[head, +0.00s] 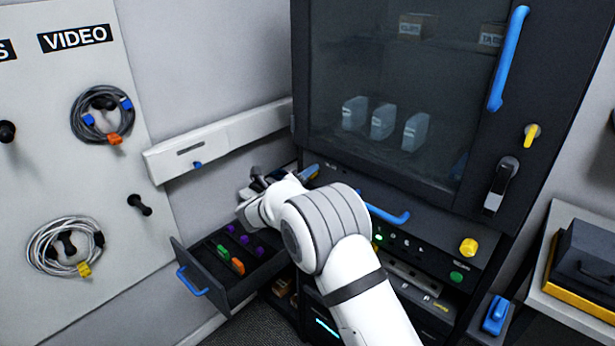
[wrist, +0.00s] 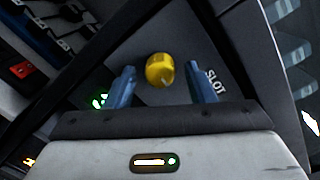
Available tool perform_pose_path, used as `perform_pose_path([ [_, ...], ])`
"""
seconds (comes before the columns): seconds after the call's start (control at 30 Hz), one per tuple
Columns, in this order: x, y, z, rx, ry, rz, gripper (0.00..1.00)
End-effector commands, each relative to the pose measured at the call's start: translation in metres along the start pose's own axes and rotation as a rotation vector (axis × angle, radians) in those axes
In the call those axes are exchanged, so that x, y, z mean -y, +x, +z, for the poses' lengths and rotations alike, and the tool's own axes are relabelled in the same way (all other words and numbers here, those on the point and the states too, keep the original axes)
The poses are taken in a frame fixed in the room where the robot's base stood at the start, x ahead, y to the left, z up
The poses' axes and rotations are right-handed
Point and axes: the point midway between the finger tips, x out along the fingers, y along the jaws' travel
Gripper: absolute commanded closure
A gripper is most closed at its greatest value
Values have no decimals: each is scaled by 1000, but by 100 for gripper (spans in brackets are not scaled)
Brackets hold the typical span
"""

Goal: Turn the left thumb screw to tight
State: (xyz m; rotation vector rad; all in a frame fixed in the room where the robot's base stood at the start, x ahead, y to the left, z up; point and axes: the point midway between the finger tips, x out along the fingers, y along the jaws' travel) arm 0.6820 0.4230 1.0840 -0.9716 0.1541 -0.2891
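The left thumb screw (wrist: 160,70) is a yellow round knob on a dark panel in the wrist view, with a pale mark near its lower edge. My gripper (wrist: 159,78) is open. Its two blue fingers stand on either side of the knob with a gap on both sides. I cannot tell whether the fingertips reach around it in depth. In the head view my gripper (head: 309,173) is at the cabinet's left side, and my arm hides most of the left screw's area. Another yellow thumb screw (head: 468,247) shows on the right of the panel.
The dark cabinet (head: 345,169) has a glass door with a blue handle (head: 508,58). A blue bar handle (head: 388,214) is below the door. An open drawer (head: 208,262) with coloured connectors lies below my arm. The panel by the knob reads "SLOT" (wrist: 215,82).

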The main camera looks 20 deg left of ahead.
Motion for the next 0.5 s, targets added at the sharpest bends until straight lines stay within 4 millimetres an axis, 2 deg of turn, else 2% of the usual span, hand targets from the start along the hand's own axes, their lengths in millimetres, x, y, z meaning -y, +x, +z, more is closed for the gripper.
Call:
perform_pose_path([
  [0.07, 0, 0, 0, 0, 0, 0, 58],
  [0.5, 0, 0, 0, -1, 0, 0, 94],
])
